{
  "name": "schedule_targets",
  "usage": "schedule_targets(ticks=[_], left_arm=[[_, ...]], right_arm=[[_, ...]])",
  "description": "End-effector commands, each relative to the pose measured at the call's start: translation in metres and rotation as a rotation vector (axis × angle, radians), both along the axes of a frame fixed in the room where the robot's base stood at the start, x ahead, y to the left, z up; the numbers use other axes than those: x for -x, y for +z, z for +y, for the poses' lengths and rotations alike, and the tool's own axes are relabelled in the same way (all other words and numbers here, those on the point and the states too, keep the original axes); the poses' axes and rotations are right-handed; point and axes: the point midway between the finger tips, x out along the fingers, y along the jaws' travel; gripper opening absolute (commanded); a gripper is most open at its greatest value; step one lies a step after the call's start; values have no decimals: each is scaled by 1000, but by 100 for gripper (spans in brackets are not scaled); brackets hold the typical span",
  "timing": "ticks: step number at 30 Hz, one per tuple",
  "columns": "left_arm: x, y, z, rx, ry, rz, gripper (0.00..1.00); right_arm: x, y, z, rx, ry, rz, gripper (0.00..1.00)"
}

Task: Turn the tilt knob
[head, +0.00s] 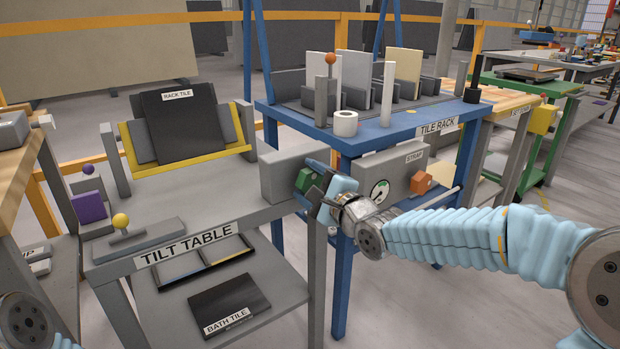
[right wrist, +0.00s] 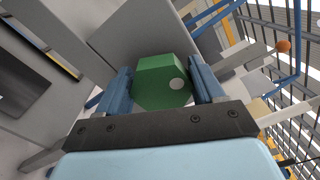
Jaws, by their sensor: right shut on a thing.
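The tilt table (head: 215,211) is grey, with a "TILT TABLE" label on its front edge. A green knob (head: 307,180) sits on the right face of a grey box (head: 283,174) at the table's right end. My right gripper (head: 316,184) is at this knob. In the right wrist view the green six-sided knob (right wrist: 163,83), with a pale round spot, sits between the two blue fingers (right wrist: 163,88), which are shut on it. My left gripper is out of view; only part of my left arm shows at the lower left.
A black slab labelled "RACK TILE" (head: 187,124) leans on the yellow-edged cradle. A blue tile rack (head: 378,138) stands close behind my right gripper, with a gauge (head: 380,191) and orange knob (head: 421,182). A yellow ball lever (head: 121,221) stands at the table's left.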

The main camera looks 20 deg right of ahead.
Motion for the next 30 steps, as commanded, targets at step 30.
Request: schedule_targets(ticks=[30], left_arm=[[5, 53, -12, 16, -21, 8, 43]], right_arm=[[-1, 4, -4, -817, -2, 302, 37]])
